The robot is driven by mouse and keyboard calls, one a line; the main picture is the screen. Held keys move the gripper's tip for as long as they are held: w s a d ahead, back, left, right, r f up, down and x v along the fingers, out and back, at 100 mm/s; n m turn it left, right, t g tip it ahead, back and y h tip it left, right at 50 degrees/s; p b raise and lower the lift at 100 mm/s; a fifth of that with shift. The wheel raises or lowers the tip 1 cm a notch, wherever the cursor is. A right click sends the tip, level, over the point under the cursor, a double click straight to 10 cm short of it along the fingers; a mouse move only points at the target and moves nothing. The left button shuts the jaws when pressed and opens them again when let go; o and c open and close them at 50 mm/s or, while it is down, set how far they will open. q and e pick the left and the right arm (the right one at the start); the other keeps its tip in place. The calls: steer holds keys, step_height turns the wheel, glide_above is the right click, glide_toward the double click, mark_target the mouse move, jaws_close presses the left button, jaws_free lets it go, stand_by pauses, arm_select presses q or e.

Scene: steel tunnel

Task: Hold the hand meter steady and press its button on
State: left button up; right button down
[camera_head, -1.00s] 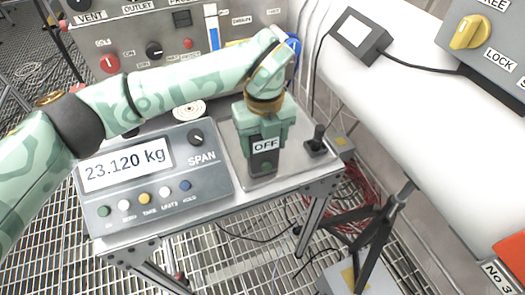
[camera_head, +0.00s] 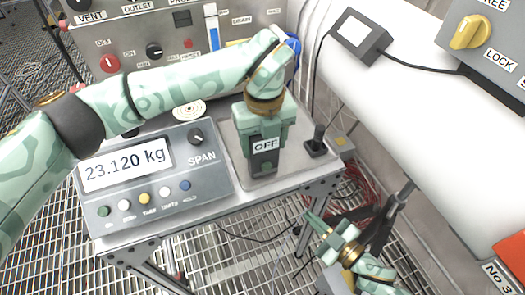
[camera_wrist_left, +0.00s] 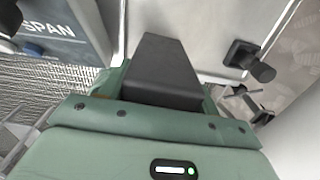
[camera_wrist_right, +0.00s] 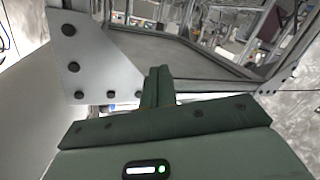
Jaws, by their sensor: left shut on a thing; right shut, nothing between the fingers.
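The dark hand meter (camera_head: 264,160) stands upright on the steel bench, with an OFF display and a green button (camera_head: 267,168) low on its front. My left gripper (camera_head: 264,135) is shut on the meter from above. In the left wrist view the meter's dark body (camera_wrist_left: 162,72) sits between the fingers. My right gripper (camera_head: 312,220) is shut and empty, low at the right, below the bench's front right corner and apart from the meter. In the right wrist view its closed fingertips (camera_wrist_right: 158,75) point toward the bench frame.
A scale indicator (camera_head: 150,175) reading 23.120 kg is left of the meter. A small black joystick-like fitting (camera_head: 316,145) stands at the bench's right edge (camera_head: 325,172). A control panel (camera_head: 180,40) is behind. A white pipe (camera_head: 410,90) runs along the right.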

steer(key=s+a+r+n+g+y, duration=0.1)
steer(key=s+a+r+n+y, duration=0.2)
steer(key=r, duration=0.4)
steer(key=s+a+r+n+g+y, duration=0.2)
steer(key=a+r+y, duration=0.2)
steer(key=r+y, duration=0.15)
glide_toward(255, 165)
steer(key=shift+h, duration=0.25)
steer(key=shift+s+r+x, duration=0.1)
steer(key=shift+s+x, duration=0.05)
steer(key=shift+x, duration=0.85)
steer(key=shift+s+r+x, duration=0.1)
steer(key=shift+s+x, duration=0.05)
steer(key=shift+x, duration=0.9)
steer(key=shift+w+a, duration=0.2)
steer(key=shift+w, duration=0.2)
steer(key=shift+s+d, duration=0.15)
steer(key=shift+s, duration=0.25)
